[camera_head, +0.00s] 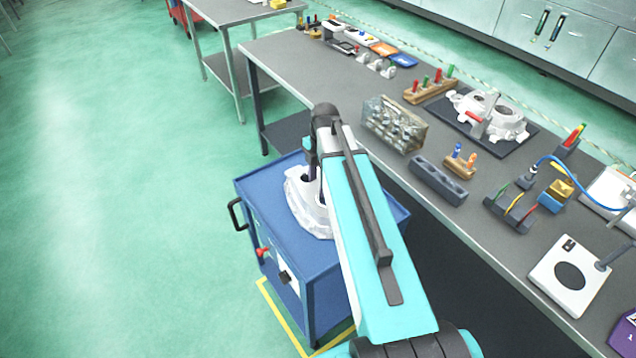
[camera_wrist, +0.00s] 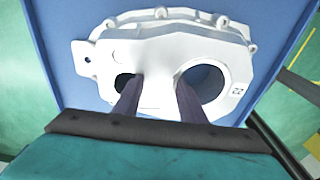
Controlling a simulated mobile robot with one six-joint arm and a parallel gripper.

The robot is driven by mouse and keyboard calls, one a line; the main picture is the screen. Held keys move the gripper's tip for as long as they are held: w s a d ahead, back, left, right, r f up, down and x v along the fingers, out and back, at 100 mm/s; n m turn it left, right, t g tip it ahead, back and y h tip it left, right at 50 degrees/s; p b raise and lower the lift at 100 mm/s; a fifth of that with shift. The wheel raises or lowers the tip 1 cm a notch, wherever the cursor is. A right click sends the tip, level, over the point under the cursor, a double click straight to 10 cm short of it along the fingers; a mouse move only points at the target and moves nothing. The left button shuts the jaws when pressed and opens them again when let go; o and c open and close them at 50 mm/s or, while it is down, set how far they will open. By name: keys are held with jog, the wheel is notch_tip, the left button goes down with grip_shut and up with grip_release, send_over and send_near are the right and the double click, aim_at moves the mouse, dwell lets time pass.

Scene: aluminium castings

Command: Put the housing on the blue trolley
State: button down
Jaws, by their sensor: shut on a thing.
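The housing (camera_head: 308,206) is a pale, silvery-white casting on top of the blue trolley (camera_head: 278,237), partly hidden behind my arm. In the wrist view the housing (camera_wrist: 160,50) shows two round openings, with the blue trolley top (camera_wrist: 60,30) around it. My gripper (camera_wrist: 158,92) is shut on the housing, with one dark finger at each of the two openings and the web between them. In the head view my gripper (camera_head: 314,185) is mostly hidden by the arm. I cannot tell whether the housing bears fully on the trolley top.
A long grey workbench (camera_head: 275,60) runs along the right of the trolley. It carries another casting on a dark mat (camera_head: 535,130), a clear box of parts (camera_head: 395,124) and several tool holders. Green floor left of the trolley is clear. A black handle (camera_head: 237,214) sticks out from the trolley.

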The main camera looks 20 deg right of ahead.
jog(key=c, duration=1.1)
grip_release()
jog(key=shift+r, duration=0.15)
jog(key=shift+w+d+r+b, duration=0.15)
jog(key=shift+r+b, duration=0.4)
jog(key=shift+r, duration=1.4)
jog(key=shift+s+d+r+b, duration=0.15)
jog(key=shift+r+b, duration=0.45)
jog(key=shift+r, duration=1.4)
jog(key=shift+w+d+r+b, duration=0.1)
jog(key=shift+d+r+b, duration=0.3)
jog(key=shift+r, duration=1.55)
jog(key=shift+a, duration=0.15)
